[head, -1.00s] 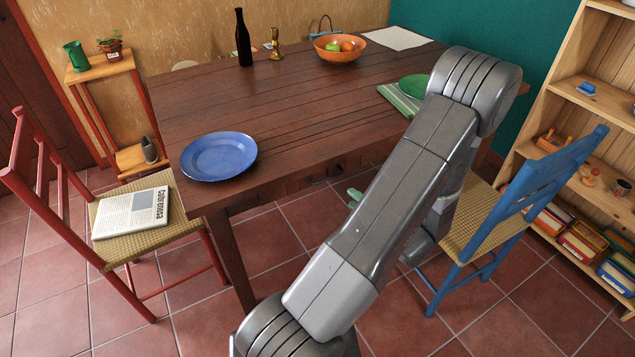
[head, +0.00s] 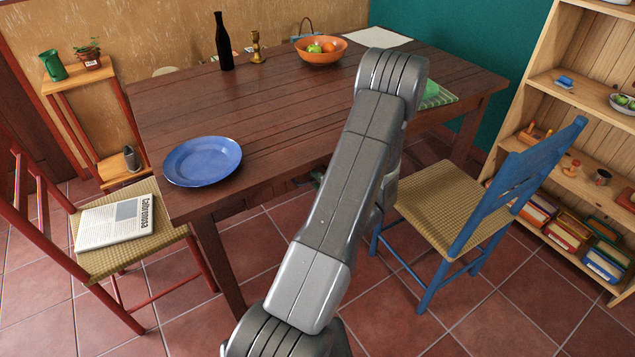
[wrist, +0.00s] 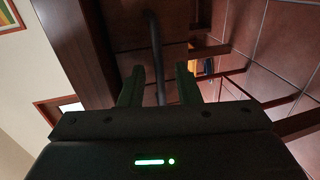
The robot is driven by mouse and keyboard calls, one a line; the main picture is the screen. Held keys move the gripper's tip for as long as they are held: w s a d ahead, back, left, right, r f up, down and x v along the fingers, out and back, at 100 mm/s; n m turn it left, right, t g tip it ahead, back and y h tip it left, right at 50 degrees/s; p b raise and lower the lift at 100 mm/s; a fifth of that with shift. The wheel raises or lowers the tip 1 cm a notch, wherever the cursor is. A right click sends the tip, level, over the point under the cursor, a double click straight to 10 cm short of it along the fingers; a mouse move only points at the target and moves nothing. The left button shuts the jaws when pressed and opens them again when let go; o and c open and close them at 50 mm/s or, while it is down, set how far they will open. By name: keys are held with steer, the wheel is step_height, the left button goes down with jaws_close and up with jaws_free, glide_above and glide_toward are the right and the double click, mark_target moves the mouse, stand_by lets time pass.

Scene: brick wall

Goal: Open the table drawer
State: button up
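The dark wooden table (head: 270,110) stands ahead in the head view. Its drawer is in the front apron under the tabletop edge and is mostly hidden behind my arm; I cannot tell there whether it is shut. In the wrist view a dark bar, apparently the drawer handle (wrist: 157,60), runs between the two fingers of my gripper (wrist: 158,88). The fingers are open, one on each side of the bar, with gaps visible. In the head view only a small greenish bit of the gripper shows below the table edge.
A blue chair (head: 470,210) stands right of my arm and a red chair (head: 110,235) with a newspaper (head: 115,222) is at left. A blue plate (head: 203,160) lies near the table's front left. A wooden shelf (head: 570,110) is at right. Tiled floor is open between the chairs.

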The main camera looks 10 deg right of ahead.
steer(key=shift+w+a, duration=0.1)
steer(key=shift+w, duration=0.15)
jaws_close()
steer(key=shift+s, duration=0.15)
steer(key=f+p+v, duration=0.1)
steer(key=f+v, duration=0.1)
steer(key=v, duration=0.9)
steer(key=s+f+p+v, duration=0.1)
steer(key=f+v, duration=0.2)
steer(key=v, duration=0.9)
steer(key=shift+d, duration=0.2)
steer(key=shift+s, duration=0.1)
